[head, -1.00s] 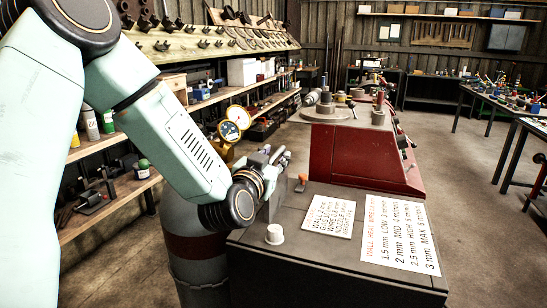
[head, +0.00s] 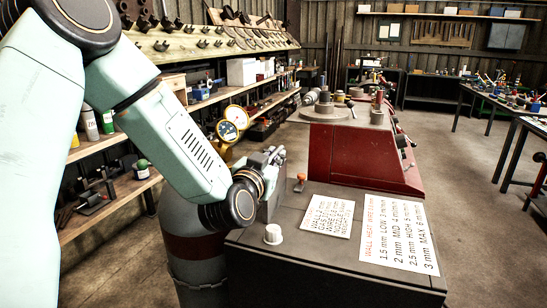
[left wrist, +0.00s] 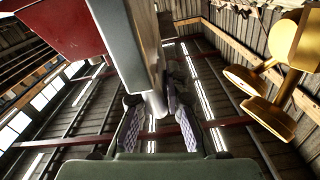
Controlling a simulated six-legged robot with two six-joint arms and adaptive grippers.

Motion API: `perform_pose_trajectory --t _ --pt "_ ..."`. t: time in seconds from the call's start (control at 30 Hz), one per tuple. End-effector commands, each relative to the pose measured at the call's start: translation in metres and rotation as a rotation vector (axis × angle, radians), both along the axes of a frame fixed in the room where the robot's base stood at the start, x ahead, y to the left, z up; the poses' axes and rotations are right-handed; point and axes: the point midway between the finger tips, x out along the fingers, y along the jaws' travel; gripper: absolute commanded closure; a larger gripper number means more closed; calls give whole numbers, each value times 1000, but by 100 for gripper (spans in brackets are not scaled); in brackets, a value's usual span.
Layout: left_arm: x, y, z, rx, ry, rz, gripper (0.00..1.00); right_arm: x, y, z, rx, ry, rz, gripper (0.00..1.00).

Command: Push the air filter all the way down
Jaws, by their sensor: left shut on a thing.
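My left gripper (head: 273,155) is at the back left of the dark machine top, beside the grey upright box at its edge. In the left wrist view its two fingers close around a pale round part (left wrist: 155,104) that sticks out of the grey casing (left wrist: 118,45). I cannot tell for sure whether this part is the air filter, and the fingers hide some of it. A small white ridged cup-like piece (head: 273,234) stands upright on the machine top (head: 325,262), apart from the gripper. My right gripper is in neither view.
Brass gauges (head: 232,122) stand just left of the gripper, above a grey gas cylinder (head: 193,245); they also show in the left wrist view (left wrist: 270,85). A small orange-topped lever (head: 299,181) is to its right. Two printed cards (head: 398,232) lie flat. A red machine (head: 352,155) stands behind.

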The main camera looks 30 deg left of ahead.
Motion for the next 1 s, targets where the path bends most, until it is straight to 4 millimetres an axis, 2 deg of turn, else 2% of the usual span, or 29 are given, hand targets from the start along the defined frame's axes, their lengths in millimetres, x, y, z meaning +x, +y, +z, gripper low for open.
perform_pose_trajectory --t 0.27,0.6,0.87,0.9,1.0 --pt "0 0 -3 0 -2 0 100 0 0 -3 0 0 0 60" --pt "-1 -1 -37 0 2 -1 100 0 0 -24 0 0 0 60" --pt "-1 -1 -36 -1 3 -1 100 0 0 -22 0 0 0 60" --pt "-1 -1 -36 -1 3 -1 87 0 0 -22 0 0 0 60" --pt "-1 0 -36 -1 3 -1 78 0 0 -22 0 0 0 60"
